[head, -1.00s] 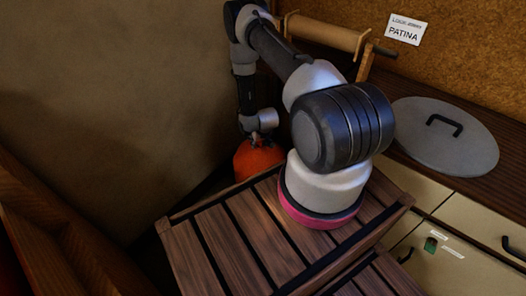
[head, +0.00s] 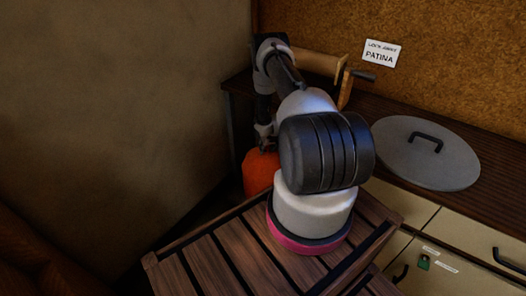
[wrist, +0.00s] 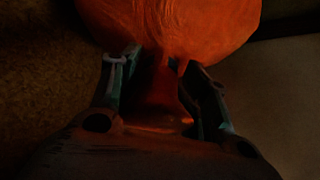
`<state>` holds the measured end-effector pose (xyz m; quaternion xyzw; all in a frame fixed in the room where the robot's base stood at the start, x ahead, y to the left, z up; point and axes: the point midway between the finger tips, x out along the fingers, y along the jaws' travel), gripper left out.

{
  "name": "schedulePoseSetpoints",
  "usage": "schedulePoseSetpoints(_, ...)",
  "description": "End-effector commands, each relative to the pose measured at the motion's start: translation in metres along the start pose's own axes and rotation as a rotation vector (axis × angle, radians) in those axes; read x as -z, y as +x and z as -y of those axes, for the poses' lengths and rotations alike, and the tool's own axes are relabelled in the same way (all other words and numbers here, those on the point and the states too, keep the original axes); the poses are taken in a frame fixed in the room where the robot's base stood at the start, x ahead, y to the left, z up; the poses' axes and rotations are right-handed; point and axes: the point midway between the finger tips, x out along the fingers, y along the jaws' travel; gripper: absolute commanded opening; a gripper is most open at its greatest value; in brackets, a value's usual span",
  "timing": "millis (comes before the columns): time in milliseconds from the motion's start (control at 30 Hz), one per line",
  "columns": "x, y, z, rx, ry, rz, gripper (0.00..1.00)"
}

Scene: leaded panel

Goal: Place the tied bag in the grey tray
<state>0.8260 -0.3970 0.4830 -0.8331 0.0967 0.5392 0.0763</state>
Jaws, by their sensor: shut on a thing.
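The tied bag (head: 260,175) is an orange rounded bundle in the head view, partly hidden behind my arm and the slatted wooden surface. It also fills the top of the wrist view (wrist: 170,25). My gripper (wrist: 153,62) is shut on the bag's gathered neck, with one finger on each side of it. In the head view my gripper (head: 264,143) is just above the bag, which hangs below it. I see no grey tray in either view.
Cream drawers (head: 455,235) are below. A plain wall (head: 120,100) is at left.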

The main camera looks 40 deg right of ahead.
Motion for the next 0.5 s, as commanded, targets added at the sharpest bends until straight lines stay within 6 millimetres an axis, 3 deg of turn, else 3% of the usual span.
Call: schedulePoseSetpoints(500,-0.008,0.028,-0.003,0.000,0.000,-0.005,0.00)
